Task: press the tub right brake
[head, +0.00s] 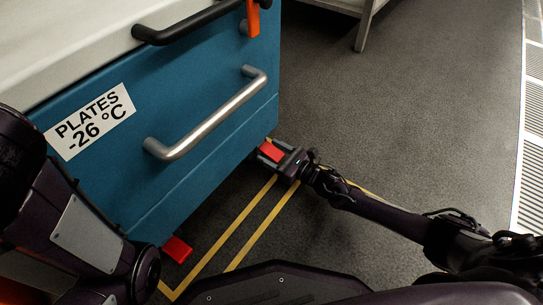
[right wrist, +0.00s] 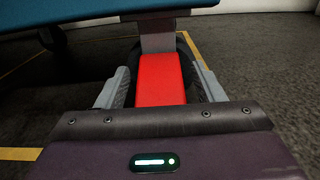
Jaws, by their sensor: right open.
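The tub is a blue chest (head: 190,150) with a pale lid and a "PLATES -26 °C" label. Its right brake is a red pedal (head: 271,152) low at the chest's right front corner. My right gripper (head: 272,152) is at this pedal. In the right wrist view the red pedal (right wrist: 161,80) lies between the two open fingers, with a dark wheel behind it. I cannot tell whether the fingers touch it. A second red pedal (head: 177,249) sits at the left front corner. My left arm shows at the left edge, its gripper out of view.
A steel handle (head: 208,115) juts from the chest front. A black handle (head: 190,24) and an orange part (head: 253,18) are at the lid. Yellow lines (head: 240,222) mark the floor. Open grey floor lies to the right, with a table leg (head: 364,30) behind.

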